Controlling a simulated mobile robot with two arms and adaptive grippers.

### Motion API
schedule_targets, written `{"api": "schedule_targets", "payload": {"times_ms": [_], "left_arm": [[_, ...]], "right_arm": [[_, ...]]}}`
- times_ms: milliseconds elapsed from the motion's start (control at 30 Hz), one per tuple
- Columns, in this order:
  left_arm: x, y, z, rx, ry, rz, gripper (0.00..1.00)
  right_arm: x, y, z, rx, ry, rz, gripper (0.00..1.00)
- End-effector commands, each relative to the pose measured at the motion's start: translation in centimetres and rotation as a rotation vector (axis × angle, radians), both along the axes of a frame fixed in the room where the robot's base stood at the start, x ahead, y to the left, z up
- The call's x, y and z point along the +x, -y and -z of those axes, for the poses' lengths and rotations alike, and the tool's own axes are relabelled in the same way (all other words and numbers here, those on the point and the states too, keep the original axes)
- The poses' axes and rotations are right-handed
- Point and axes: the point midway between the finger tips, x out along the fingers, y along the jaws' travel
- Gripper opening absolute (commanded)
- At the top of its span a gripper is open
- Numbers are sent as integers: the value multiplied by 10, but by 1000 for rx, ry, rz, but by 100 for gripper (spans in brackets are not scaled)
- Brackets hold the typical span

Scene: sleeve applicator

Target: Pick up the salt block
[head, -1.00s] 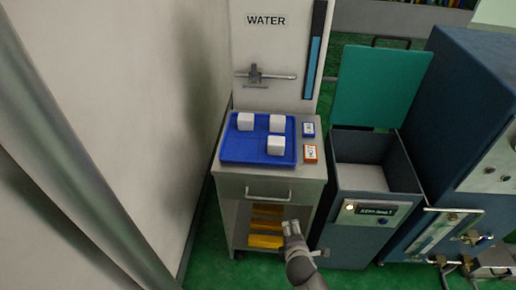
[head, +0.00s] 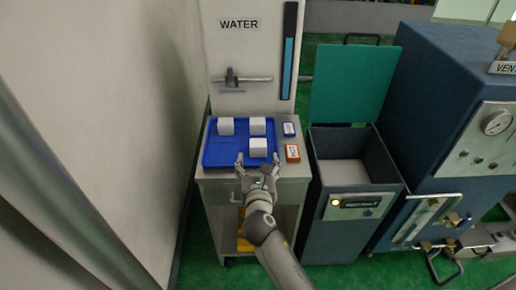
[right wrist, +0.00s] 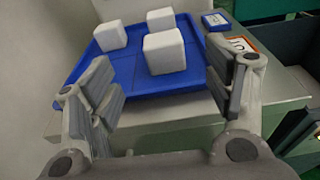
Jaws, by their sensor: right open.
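Three white salt blocks sit on a blue tray (head: 222,157) on top of a grey cabinet. One block (head: 227,126) is at the back left, one (head: 257,126) at the back right, and one (head: 258,147) nearest the front. My right gripper (head: 258,162) is open at the tray's front edge, just short of the front block. In the right wrist view the front block (right wrist: 164,52) stands ahead, between the open fingers (right wrist: 160,88) and beyond their tips; nothing is held. My left gripper is not in view.
A blue-labelled box (head: 289,130) and an orange-labelled box (head: 292,153) lie right of the tray. A panel marked WATER (head: 240,60) rises behind. An open-lidded bin (head: 350,200) stands at right, a wall (head: 110,90) at left.

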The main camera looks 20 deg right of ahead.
Motion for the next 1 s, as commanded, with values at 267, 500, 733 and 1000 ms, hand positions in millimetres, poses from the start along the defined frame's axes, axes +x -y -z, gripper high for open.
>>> {"api": "schedule_targets", "payload": {"times_ms": [267,500,733,1000], "left_arm": [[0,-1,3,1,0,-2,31],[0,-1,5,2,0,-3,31],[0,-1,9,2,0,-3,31],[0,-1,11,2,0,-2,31]], "right_arm": [[39,11,4,-14,2,-1,74],[56,17,7,-13,1,-1,74],[86,28,13,-12,2,-1,74],[101,32,15,-11,1,-3,74]]}}
